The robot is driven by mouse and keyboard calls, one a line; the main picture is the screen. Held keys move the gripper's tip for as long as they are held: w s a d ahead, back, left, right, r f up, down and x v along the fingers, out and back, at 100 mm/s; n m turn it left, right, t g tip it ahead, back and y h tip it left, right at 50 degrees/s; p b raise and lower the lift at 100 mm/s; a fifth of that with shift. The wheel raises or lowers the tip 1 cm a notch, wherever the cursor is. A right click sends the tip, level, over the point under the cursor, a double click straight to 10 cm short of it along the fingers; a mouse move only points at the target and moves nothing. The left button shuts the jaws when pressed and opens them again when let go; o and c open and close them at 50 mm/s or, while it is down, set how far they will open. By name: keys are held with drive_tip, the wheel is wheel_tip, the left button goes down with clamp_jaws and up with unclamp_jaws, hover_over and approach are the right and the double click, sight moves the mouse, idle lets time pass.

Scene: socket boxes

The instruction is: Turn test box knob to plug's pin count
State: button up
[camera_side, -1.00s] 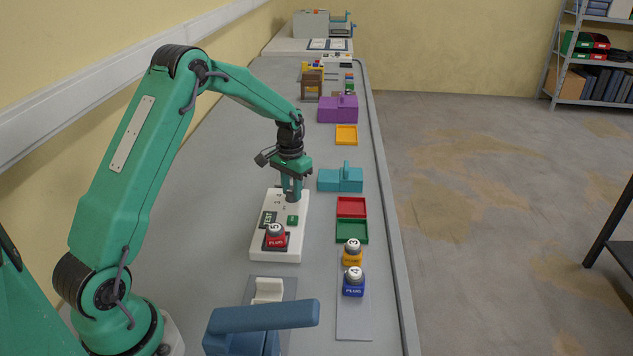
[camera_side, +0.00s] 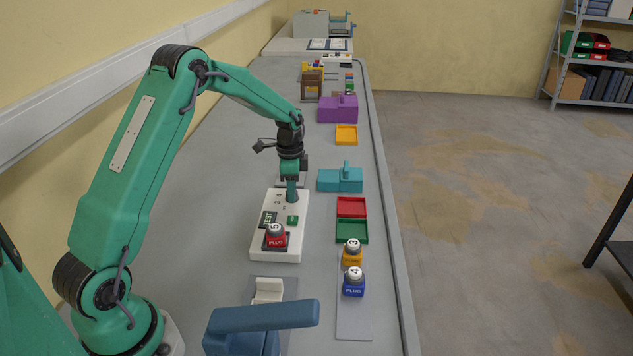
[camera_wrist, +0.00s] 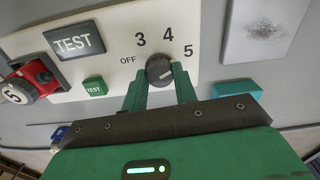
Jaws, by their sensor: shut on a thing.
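The white test box (camera_side: 300,232) lies on the bench below my gripper. In the wrist view its panel (camera_wrist: 112,38) carries a TEST window, a green TEST button (camera_wrist: 95,87) and the labels OFF, 3, 4 and 5. My gripper (camera_wrist: 160,84) is shut on the dark round knob (camera_wrist: 159,67), with a finger on each side. A pale line on the knob seems to slant rightward, toward the 5 side; its exact aim is unclear. A red plug (camera_side: 275,240) sits in the near end of the box. Its round cap reads 5, also in the wrist view (camera_wrist: 14,92).
An orange plug (camera_side: 352,256) and a blue plug (camera_side: 353,286) stand at the near right. Red (camera_side: 352,207) and green (camera_side: 352,232) trays and a teal block (camera_side: 340,181) lie right of the box. A blue handled object (camera_side: 262,325) stands in front.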

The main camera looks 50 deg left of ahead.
drive_tip(key=shift+m, duration=0.5)
drive_tip(key=o, duration=1)
drive_tip(key=shift+r, duration=0.1)
wheel_tip(320, 180, up, 7)
drive_tip(key=shift+r, duration=0.35)
